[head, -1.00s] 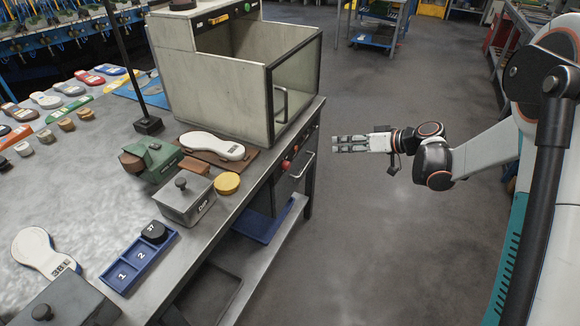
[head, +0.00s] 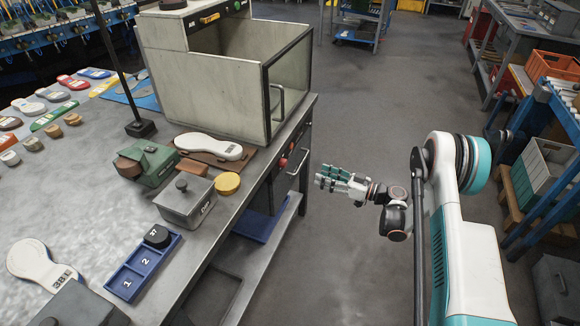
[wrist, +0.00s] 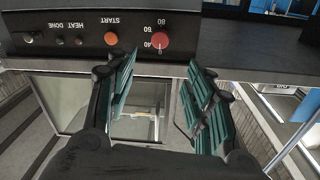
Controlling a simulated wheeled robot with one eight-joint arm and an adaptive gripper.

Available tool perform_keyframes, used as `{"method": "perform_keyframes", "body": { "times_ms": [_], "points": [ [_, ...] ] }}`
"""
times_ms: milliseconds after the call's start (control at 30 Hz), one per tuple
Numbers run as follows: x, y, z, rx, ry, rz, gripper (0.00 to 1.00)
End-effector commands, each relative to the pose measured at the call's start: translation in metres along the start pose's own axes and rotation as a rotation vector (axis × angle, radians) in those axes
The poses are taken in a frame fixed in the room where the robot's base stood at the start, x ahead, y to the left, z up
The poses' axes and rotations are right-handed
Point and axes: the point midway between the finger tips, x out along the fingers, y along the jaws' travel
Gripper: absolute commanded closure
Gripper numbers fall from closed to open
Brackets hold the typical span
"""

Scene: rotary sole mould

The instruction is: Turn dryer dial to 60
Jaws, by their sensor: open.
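The dryer dial is a red round knob (wrist: 160,41) on a black panel in the wrist view, which shows the panel upside down. Numbers 40, 60 and 80 sit around it. A pale line shows near its edge; its exact setting is hard to read. In the head view the red dial (head: 284,161) is on the bench's front face. My gripper (head: 319,180) is open and empty, to the right of the dial with a gap between. In the wrist view my gripper's fingers (wrist: 157,75) are spread, with the dial beyond them and between them. Nothing touches the dial.
An orange START button (wrist: 111,38) and dark HEAT and DONE spots are beside the dial. A handle (head: 299,161) sticks out on the bench front. The pale dryer box (head: 215,95) stands on the bench (head: 215,240).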

Motion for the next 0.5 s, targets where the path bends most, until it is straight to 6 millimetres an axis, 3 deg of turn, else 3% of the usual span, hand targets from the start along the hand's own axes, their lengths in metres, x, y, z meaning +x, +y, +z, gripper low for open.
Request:
{"method": "perform_keyframes", "body": {
  "times_ms": [500],
  "points": [
    [0.093,-0.001,0.003,0.001,-0.002,-0.003,0.52]
  ]
}}
